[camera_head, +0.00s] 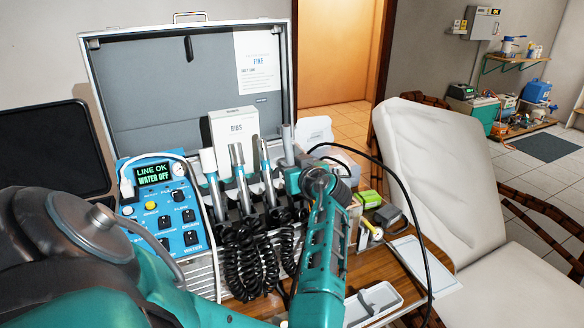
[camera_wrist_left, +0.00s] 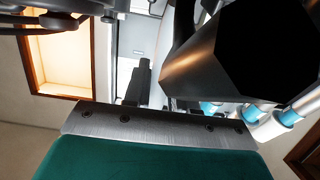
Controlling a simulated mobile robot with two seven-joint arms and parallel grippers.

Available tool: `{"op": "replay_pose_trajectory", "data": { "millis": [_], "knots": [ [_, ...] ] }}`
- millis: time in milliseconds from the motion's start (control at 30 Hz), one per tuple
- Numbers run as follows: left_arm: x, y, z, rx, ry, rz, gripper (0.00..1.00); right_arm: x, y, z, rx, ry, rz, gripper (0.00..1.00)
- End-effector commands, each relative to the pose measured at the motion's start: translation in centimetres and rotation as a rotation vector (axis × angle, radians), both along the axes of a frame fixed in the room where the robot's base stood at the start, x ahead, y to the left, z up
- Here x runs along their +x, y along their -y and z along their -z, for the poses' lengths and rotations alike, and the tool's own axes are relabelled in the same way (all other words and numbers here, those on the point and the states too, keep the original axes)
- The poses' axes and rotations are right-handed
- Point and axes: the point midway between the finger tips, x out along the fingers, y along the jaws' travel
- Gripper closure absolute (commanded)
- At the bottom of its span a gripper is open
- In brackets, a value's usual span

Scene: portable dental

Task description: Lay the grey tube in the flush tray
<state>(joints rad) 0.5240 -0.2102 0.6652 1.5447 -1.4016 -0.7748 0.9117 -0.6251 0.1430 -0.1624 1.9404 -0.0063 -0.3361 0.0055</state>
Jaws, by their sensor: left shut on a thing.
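The grey tube (camera_head: 287,137) stands upright at the right end of the row of handpieces, in front of the open case. My left gripper (camera_head: 290,172) is shut around its lower part, which the gripper hides. I cannot tell whether the tube's lower end is still in its holder. In the left wrist view, dark gripper parts fill the upper right, and the grip itself is not clear. A white shallow tray (camera_head: 373,303), which looks like the flush tray, lies on the wooden table at the lower right, partly behind my arm. My right gripper is not in view.
Other handpieces (camera_head: 239,165) with black coiled cords stand just left of the gripper. A blue control box (camera_head: 165,215) reads "LINE OK, WATER OFF". A black hose (camera_head: 405,190) loops right of my arm. A green-and-grey item (camera_head: 369,199) and a white chair (camera_head: 440,170) are on the right.

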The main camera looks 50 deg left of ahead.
Motion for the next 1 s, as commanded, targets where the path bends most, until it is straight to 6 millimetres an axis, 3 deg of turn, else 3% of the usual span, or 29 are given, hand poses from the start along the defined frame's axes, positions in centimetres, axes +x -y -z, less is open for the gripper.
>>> {"op": "replay_pose_trajectory", "data": {
  "millis": [367, 633, 1000],
  "knots": [
    [0.3, -1.0, -2.8, 0.0, 0.002, -0.001, 1.0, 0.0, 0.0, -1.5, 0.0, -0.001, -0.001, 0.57],
    [0.5, -1.6, -4.3, 0.0, 0.003, -0.001, 1.0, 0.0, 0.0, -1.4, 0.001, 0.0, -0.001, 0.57],
    [0.5, -1.9, -4.9, 0.001, 0.0, 0.0, 1.0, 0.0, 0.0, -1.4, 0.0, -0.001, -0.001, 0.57]
  ]
}}
